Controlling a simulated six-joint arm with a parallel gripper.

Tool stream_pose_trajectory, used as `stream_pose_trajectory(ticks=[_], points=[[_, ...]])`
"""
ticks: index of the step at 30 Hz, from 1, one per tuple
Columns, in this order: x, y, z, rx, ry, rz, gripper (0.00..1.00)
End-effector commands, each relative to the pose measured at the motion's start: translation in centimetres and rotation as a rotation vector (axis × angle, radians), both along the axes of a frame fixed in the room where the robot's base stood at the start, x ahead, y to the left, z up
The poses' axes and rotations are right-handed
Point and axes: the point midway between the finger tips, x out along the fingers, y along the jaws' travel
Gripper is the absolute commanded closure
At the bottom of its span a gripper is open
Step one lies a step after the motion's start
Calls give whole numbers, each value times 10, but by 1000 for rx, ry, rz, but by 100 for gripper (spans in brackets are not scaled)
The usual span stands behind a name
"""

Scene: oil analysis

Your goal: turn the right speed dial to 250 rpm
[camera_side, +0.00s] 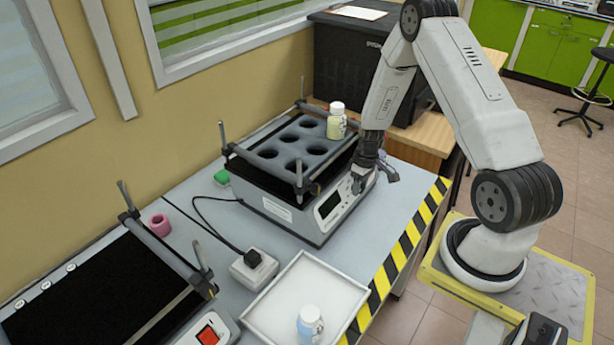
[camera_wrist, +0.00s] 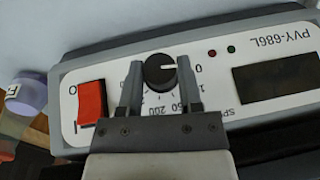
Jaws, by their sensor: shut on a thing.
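The right shaker (camera_side: 258,200) is a light grey box with a black top of round holes. Its front panel (camera_wrist: 110,75) fills the wrist view. The speed dial (camera_wrist: 160,70) is a round black knob there, its white mark pointing right toward the 0. Numbers including 200 are printed around it, partly hidden by my gripper. My gripper (camera_wrist: 160,85) is shut on the dial, one finger on each side. In the side view my gripper (camera_side: 364,178) is at the right end of the shaker's front, and the dial is hidden there.
A red switch (camera_wrist: 92,103), two small lights and a dark display (camera_wrist: 274,82) flank the dial. A capped bottle (camera_side: 336,122) stands in the shaker's top. A white tray (camera_side: 272,300) holds another bottle (camera_side: 310,324). A second shaker (camera_side: 85,290) sits at left.

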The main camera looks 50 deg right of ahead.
Motion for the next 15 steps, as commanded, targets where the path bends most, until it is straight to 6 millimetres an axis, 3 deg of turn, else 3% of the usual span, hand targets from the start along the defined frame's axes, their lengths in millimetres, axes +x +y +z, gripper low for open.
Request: stream_pose_trajectory(ticks=[15], points=[[0,-5,-1,252,-3,-136,100]])
